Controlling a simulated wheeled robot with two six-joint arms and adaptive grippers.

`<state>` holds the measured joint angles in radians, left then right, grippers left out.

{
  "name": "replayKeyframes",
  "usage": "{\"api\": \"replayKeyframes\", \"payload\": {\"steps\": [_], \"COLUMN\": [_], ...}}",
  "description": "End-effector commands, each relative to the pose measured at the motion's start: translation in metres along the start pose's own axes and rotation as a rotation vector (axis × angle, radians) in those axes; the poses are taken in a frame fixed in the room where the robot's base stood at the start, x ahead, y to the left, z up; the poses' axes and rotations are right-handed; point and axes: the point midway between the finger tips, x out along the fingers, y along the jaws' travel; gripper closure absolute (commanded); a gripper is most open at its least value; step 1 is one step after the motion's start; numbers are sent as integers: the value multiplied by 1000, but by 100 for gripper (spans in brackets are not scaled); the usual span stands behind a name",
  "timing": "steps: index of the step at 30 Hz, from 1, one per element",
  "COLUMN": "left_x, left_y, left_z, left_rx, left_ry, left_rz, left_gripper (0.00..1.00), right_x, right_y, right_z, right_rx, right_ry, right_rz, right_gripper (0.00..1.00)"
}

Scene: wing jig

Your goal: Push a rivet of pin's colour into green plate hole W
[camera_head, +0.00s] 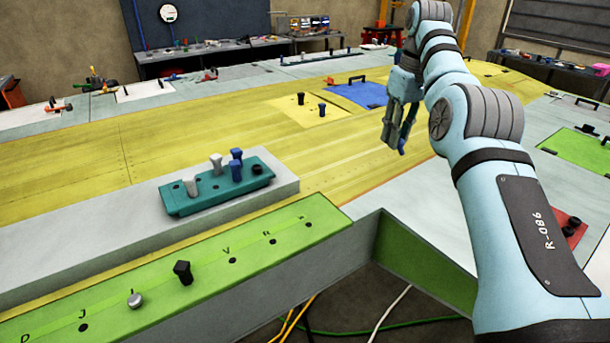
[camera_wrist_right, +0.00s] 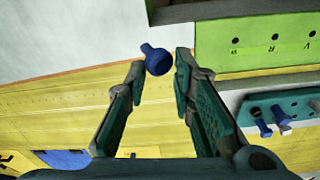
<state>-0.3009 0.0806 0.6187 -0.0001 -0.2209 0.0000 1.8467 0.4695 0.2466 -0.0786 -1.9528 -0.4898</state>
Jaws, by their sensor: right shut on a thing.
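My right gripper (camera_head: 396,136) is above the yellow wing surface, right of the rivet rack. In the right wrist view its fingers (camera_wrist_right: 160,72) are shut on a blue rivet (camera_wrist_right: 156,60), held at the fingertips. The green plate (camera_head: 110,306) lies along the front edge; hole W (camera_head: 308,225) is at its far right end and looks empty. Hole W also shows in the right wrist view (camera_wrist_right: 235,68), up and right of the held rivet. A black pin (camera_head: 183,270) and a silver pin (camera_head: 134,300) stand in the plate. My left gripper is out of view.
The teal rack (camera_head: 190,207) on a grey ledge holds blue rivets (camera_head: 236,168) and whitish rivets (camera_head: 215,163). A gap opens right of the green plate.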

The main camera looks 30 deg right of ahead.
Motion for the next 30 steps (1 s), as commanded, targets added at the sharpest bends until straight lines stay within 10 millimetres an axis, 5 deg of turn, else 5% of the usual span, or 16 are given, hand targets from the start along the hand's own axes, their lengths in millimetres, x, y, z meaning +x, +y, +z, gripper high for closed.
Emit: {"api": "replayKeyframes", "payload": {"steps": [11, 24, 30], "left_x": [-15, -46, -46], "left_y": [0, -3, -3], "left_z": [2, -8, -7], "left_rx": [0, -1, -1], "left_ry": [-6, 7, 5], "left_rz": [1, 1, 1], "left_gripper": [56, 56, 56], "right_x": [27, 114, 133], "right_y": [-41, -170, -181], "right_z": [-29, -45, -41], "right_rx": [-11, -76, -79], "right_ry": [-2, -1, -2], "right_rz": [-1, -13, -12], "right_gripper": [99, 99, 99]}}
